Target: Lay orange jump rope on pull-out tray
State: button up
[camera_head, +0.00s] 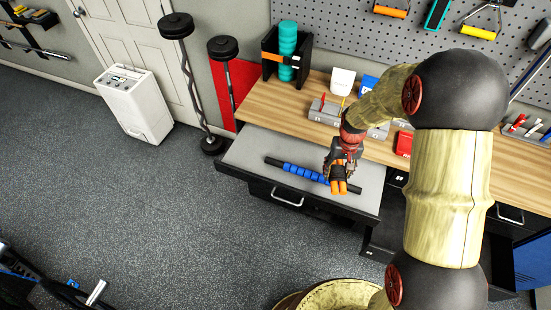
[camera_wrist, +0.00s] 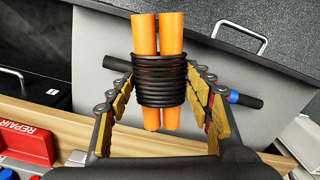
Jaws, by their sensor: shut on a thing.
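The orange jump rope (camera_wrist: 158,85) has two orange handles wrapped in a coil of black cord. My gripper (camera_wrist: 160,95) is shut on the coil, one finger on each side. In the head view the orange handles (camera_head: 339,187) show below my gripper (camera_head: 343,165), over the right part of the pull-out tray (camera_head: 240,150). The tray is a light grey surface, pulled out from under the wooden bench. I cannot tell whether the rope touches the tray or hangs above it.
A blue and black massage stick (camera_head: 297,171) lies across the tray, passing behind the rope in the wrist view. The wooden bench (camera_head: 257,108) behind holds a grey organizer and a red box (camera_head: 403,143). The tray's left part is bare. An open dark drawer (camera_head: 385,238) is at right.

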aim_at(250, 154)
jog(key=i+j, duration=0.1)
jog(key=j, duration=0.3)
jog(key=i+j+u, duration=0.15)
jog(key=j, duration=0.2)
jog(key=i+j, duration=0.1)
jog(key=j, duration=0.25)
jog(key=i+j+u, duration=0.1)
jog(key=j, duration=0.3)
jog(key=i+j+u, duration=0.1)
jog(key=j, duration=0.25)
jog(key=i+j, duration=0.2)
jog(key=j, duration=0.15)
jog(key=u, duration=0.05)
